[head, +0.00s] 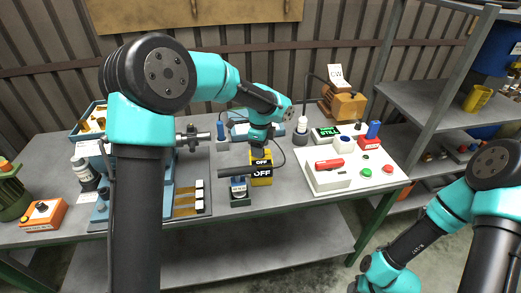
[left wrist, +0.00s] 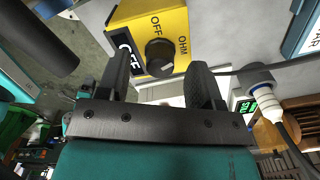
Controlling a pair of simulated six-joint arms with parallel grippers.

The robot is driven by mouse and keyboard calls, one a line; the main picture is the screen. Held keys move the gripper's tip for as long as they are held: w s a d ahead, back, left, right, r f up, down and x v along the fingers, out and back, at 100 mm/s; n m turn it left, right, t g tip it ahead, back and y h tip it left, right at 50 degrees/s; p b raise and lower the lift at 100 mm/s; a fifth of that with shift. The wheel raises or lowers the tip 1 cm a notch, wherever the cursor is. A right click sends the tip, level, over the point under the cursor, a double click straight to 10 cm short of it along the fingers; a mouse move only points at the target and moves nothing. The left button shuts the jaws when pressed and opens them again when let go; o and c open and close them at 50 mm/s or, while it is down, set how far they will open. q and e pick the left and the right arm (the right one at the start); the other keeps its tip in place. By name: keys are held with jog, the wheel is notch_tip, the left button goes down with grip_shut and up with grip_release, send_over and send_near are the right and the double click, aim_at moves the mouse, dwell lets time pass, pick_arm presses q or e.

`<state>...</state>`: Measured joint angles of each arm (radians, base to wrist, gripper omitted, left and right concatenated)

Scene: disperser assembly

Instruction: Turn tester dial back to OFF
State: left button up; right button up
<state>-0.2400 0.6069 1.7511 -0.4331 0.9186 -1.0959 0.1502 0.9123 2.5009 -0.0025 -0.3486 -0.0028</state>
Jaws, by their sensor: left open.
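The yellow tester (head: 261,181) stands on the bench, below my left gripper (head: 259,147) in the head view. In the left wrist view, its yellow face (left wrist: 133,17) carries a round black dial (left wrist: 160,56) and the marks OFF and OHM. I cannot tell which mark the dial points to. A black panel on the tester's side reads OFF in the head view. My left gripper (left wrist: 160,70) is open, with a finger on each side of the dial in the wrist view. Contact cannot be made out. My right arm is at the lower right; its fingers are out of view.
A dark cylinder (head: 238,172) lies just left of the tester. A white panel (head: 390,178) with a red handle and buttons is to the right. A blue press-like fixture (head: 160,205) stands left. An orange box (head: 43,215) sits at the far left. Bare bench shows in front.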

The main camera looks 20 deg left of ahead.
pick_arm(q)
jog(key=shift+f, duration=0.8)
jog(key=shift+c, duration=0.2)
jog(key=c, duration=0.9)
jog(key=shift+n, duration=0.4)
jog(key=n, duration=0.4)
jog(key=shift+n, duration=2.3)
